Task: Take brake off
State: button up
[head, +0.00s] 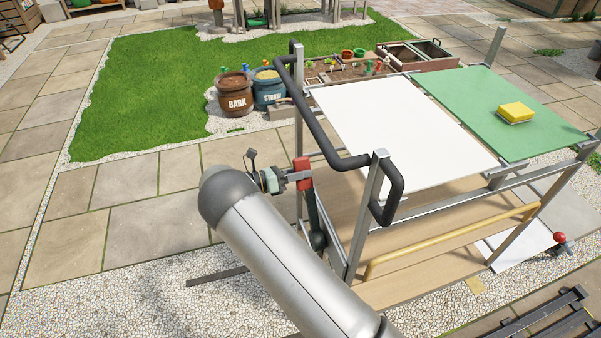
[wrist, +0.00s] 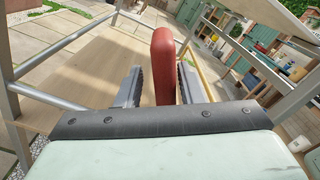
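The brake lever's red grip (head: 302,172) stands upright at the near left corner of the cart, on a dark lever arm (head: 312,212) that runs down to a pivot by the cart's leg. My gripper (head: 298,175) is at the red grip from the left. In the wrist view the red grip (wrist: 163,66) stands between my two fingers (wrist: 160,85). A gap shows between the left finger and the grip; the right finger is close to it, and I cannot tell if it touches. The fingers look open around the grip.
The cart has a black push handle (head: 320,135), a white top (head: 395,120) and a green top (head: 500,108) with a yellow sponge (head: 515,112). A red knob (head: 560,237) is at its right. Bark (head: 234,94) and straw (head: 269,91) containers stand behind. Paving at left is clear.

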dwell(0.3)
jog(key=b+v, duration=0.3)
jog(key=v, duration=1.4)
jog(key=shift+a, duration=0.2)
jog(key=shift+s+r, duration=0.1)
jog(key=shift+r, duration=0.05)
